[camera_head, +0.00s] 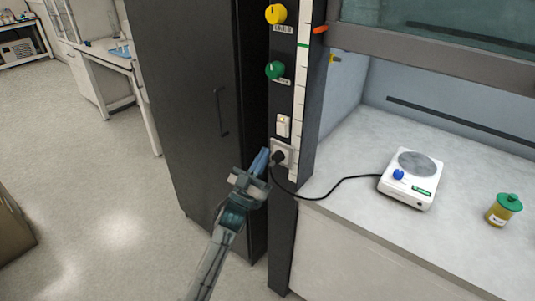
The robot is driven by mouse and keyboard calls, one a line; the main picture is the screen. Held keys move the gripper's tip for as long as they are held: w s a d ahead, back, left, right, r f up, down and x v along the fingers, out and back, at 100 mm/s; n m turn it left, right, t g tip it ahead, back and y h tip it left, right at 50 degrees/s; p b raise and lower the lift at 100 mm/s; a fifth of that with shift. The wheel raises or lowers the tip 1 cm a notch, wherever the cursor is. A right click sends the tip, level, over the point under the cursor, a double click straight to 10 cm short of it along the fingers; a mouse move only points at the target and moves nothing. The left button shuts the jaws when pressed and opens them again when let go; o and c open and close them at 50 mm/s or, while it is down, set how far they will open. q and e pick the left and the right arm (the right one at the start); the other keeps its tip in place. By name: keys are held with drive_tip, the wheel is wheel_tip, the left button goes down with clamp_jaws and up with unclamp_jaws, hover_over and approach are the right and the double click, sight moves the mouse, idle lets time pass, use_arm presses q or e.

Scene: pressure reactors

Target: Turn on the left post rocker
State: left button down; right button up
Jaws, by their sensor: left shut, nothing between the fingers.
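The left post (284,210) is a dark upright at the hood's front left edge. Its white rocker (283,126) sits below the green knob and above the socket, and shows a small yellowish spot near its top. My left gripper (263,157) is shut and empty, just left of the socket and below the rocker. It looks apart from the rocker; whether it touches the post I cannot tell. My right gripper is not in view.
A black plug sits in the white socket (287,147); its cord runs to a white hotplate (411,180) on the hood bench. A yellow knob (276,14) and green knob (275,70) stick out above. A dark cabinet (190,90) stands left; a green-capped jar (503,210) stands right.

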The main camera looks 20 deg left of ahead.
use_arm(q)
drive_tip(key=s+a+f+b, duration=0.1)
drive_tip(key=s+f+b, duration=0.2)
drive_tip(key=f, duration=0.4)
drive_tip(key=shift+s+a+f, duration=0.15)
drive_tip(key=shift+s+a, duration=0.15)
drive_tip(key=shift+s, duration=0.05)
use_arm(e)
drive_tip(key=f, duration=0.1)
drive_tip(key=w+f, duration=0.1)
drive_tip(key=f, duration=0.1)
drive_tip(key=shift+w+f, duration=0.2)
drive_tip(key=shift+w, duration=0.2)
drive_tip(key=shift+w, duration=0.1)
